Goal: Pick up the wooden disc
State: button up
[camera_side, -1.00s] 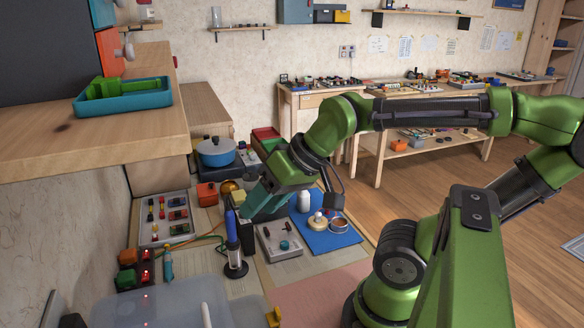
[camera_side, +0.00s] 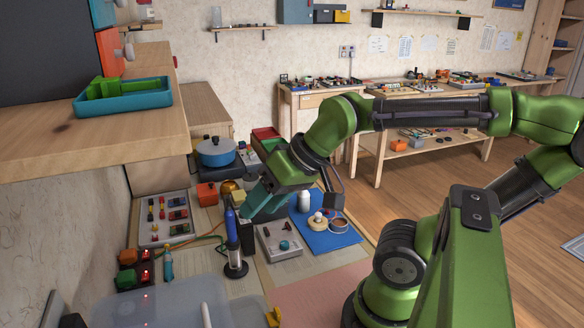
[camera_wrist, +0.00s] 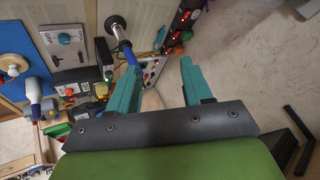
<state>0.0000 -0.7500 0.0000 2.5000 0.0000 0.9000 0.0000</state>
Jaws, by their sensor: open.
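What looks like the wooden disc (camera_side: 318,223) is a pale tan round piece with a white knob-like thing on it, lying on the blue mat (camera_side: 313,237). A similar tan round piece shows at the left edge of the wrist view (camera_wrist: 10,68), on the blue surface. My gripper (camera_side: 250,208) is left of the mat in the side view, with its teal fingers angled down to the left. In the wrist view my gripper (camera_wrist: 160,72) has its fingers well apart and nothing between them. The disc is outside the fingers, off to the left.
A black stand with an upright rod (camera_side: 235,262) and a blue pot (camera_side: 216,153) are close to my gripper.

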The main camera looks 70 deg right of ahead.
jog(key=o, duration=0.7)
jog(key=shift+o, duration=0.2)
